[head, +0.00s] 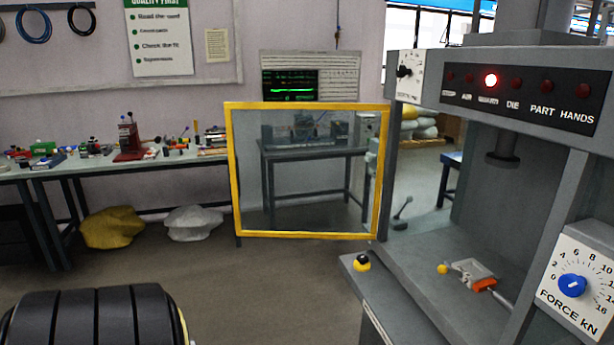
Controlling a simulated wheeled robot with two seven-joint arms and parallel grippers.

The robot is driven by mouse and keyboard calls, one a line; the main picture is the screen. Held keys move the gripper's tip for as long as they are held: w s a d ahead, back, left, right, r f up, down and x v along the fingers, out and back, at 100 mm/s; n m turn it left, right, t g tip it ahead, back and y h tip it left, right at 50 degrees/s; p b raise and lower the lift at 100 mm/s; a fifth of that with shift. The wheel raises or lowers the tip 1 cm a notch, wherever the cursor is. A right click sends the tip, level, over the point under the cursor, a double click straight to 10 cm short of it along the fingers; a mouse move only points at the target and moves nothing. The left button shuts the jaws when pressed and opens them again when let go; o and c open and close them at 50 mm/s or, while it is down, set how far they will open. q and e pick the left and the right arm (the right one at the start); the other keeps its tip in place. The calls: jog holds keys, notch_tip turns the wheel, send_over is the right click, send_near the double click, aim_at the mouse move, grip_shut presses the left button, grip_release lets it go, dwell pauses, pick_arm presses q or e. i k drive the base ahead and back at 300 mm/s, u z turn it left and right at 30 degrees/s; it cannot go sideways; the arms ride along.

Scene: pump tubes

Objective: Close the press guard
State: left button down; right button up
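The press guard (232,170) is a clear panel in a yellow frame. It stands swung out to the left of the grey press (400,200), with its right edge by the press's left front post. The front of the press is uncovered, and its work space shows a ram (503,160) above and a small grey and orange part (475,275) on the bed. Neither of my grippers is in view.
A black ribbed rounded form (95,318) is at bottom left. A cluttered bench (60,172) stands behind. The floor before the guard is clear.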

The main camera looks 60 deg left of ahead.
aim_at(233, 160)
jog(key=u, duration=2.95)
jog(key=i, duration=4.8)
jog(key=z, duration=4.45)
jog(key=i, duration=1)
jog(key=z, duration=0.05)
